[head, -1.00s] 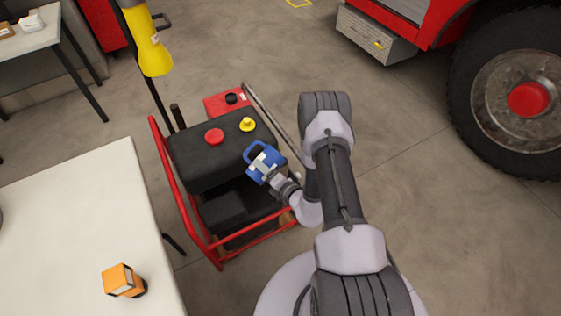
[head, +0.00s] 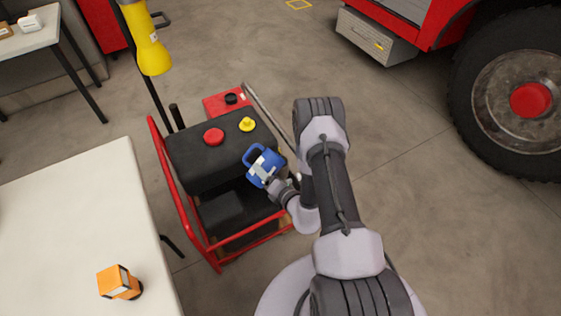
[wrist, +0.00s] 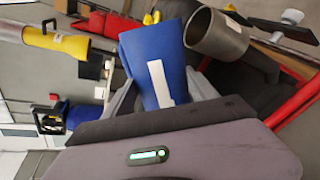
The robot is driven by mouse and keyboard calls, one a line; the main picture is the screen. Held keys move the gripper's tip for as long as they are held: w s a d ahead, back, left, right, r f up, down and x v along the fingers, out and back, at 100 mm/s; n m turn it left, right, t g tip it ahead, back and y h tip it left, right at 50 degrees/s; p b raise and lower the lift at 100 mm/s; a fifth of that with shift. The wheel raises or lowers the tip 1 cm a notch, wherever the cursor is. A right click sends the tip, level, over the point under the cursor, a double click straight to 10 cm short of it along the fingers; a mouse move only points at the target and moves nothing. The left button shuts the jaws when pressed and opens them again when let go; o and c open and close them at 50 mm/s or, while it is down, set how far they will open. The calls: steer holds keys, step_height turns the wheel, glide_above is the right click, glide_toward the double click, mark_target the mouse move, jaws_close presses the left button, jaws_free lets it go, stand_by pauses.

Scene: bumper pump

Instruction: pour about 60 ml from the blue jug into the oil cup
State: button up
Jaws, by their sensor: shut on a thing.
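The blue jug (head: 264,166) is at the right side of the black engine unit in the head view. My gripper (head: 268,177) is shut on it. In the wrist view the jug (wrist: 152,48) stands between my gripper's fingers (wrist: 163,90), with a white strip on its side. The jug's contents are hidden, and no stream shows. I cannot make out the cup in the head view.
The black unit (head: 190,152) has a red cap (head: 213,137), a yellow cap (head: 247,124) and a red tube frame (head: 168,176). A white table (head: 80,215) with an orange box (head: 118,283) is at left.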

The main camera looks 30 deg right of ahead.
mark_target(263, 183)
steer(key=shift+f+n+b, duration=0.3)
steer(key=shift+f+b, duration=0.25)
steer(key=shift+r+n+h+p, duration=0.3)
steer(key=shift+r+p, duration=0.1)
steer(key=shift+r, duration=0.25)
steer(key=shift+r, duration=0.25)
steer(key=shift+r+n+t, duration=0.1)
steer(key=shift+n+t, duration=0.2)
steer(key=shift+n, duration=0.2)
steer(key=f+n+b, duration=0.1)
steer(key=f, duration=0.1)
steer(key=f+b, duration=0.1)
steer(key=b, duration=0.1)
steer(key=a+f+n+t+h+b, duration=0.1)
steer(key=f, duration=0.1)
steer(key=shift+s+f+n+b, duration=0.1)
steer(key=shift+f+n+b, duration=0.2)
steer(key=shift+b, duration=0.1)
steer(key=shift+s+a+r+n+h, duration=0.15)
steer(key=shift+a+n+h, duration=0.2)
steer(key=shift+n, duration=0.35)
steer(key=n+t, duration=0.1)
steer(key=a+f+n+p, duration=0.1)
steer(key=n, duration=0.1)
steer(key=shift+t, duration=0.4)
